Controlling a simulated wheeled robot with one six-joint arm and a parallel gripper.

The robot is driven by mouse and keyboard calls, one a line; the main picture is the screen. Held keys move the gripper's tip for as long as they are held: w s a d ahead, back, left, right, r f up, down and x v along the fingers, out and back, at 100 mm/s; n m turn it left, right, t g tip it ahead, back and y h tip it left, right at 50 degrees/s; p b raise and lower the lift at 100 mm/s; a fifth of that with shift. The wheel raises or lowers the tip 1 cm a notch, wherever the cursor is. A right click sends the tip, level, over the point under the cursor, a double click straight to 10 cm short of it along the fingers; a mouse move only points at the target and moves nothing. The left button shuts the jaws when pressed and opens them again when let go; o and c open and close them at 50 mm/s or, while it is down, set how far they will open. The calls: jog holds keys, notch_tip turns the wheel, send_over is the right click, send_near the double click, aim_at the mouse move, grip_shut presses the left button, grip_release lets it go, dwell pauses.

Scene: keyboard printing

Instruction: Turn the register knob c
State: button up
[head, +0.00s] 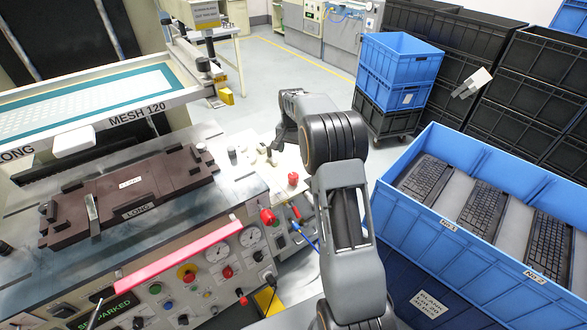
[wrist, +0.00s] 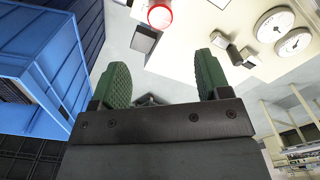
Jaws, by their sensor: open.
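My gripper (wrist: 150,75) shows in the wrist view with two green ribbed fingers spread apart and nothing between them. In the head view my arm reaches over the right end of the printing machine, and the fingers cannot be made out clearly. Near the arm's end, a pale plate (head: 285,158) on the machine carries a red knob (head: 292,179). A small grey knob (head: 232,155) stands to the left of the plate. I cannot tell which knob is c; no letter is readable. The wrist view shows a red round knob (wrist: 160,14) beyond the fingertips, apart from them.
A brown fixture (head: 155,185) lies on the machine bed under a MESH 120 screen frame (head: 150,113). The front panel has gauges (head: 217,252), buttons and a red bar (head: 180,256). A blue crate (head: 465,235) of keyboards stands right of my arm. Stacked crates (head: 398,75) stand behind.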

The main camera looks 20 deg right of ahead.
aim_at(293, 175)
jog(key=f, duration=0.9)
jog(key=f+p, duration=0.1)
jog(key=f, duration=0.4)
jog(key=shift+w+d, duration=0.25)
jog(key=shift+c, duration=0.5)
jog(key=c, duration=0.8)
